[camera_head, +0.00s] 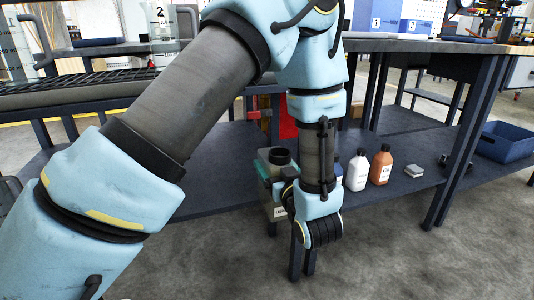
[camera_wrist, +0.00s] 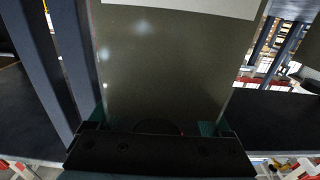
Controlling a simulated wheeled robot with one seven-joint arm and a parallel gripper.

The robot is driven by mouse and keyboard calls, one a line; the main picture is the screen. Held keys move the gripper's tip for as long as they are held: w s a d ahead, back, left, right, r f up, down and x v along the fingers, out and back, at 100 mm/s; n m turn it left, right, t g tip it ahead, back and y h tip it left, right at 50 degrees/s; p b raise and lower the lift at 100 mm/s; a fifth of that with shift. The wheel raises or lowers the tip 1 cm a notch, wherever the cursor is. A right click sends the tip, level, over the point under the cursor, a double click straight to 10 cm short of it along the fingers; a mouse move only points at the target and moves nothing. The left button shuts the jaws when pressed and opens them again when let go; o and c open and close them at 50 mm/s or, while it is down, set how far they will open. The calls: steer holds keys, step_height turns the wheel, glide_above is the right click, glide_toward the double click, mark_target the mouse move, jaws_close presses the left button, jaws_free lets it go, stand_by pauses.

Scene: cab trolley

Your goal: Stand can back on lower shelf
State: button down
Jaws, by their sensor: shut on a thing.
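The can (camera_head: 279,170) is a grey-green container with a dark round cap, roughly upright at the front edge of the lower shelf (camera_head: 220,165). My gripper (camera_head: 276,178) is shut on it, with a teal finger along its side. In the wrist view the can's flat olive-grey face (camera_wrist: 170,70) fills the middle, with a pale label strip at the top, and my gripper (camera_wrist: 155,128) lies against it. My arm hides part of the can. I cannot tell whether its base touches the shelf or hangs in front of it.
A white bottle (camera_head: 357,170), an orange-brown bottle (camera_head: 380,165) and a small grey block (camera_head: 413,171) stand on the shelf to the right. A blue bin (camera_head: 505,143) is farther right. Dark table legs (camera_head: 460,150) rise at the shelf's front. The shelf left of the can looks clear.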

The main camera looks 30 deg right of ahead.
steer(key=s+p, duration=0.1)
steer(key=s, duration=0.5)
steer(key=shift+s+a+r, duration=0.2)
steer(key=shift+s+a, duration=0.2)
steer(key=shift+a, duration=0.05)
steer(key=shift+r, duration=0.15)
steer(key=s+a, duration=0.1)
steer(key=s, duration=1.4)
steer(key=shift+a+p, duration=0.4)
stand_by(1.0)
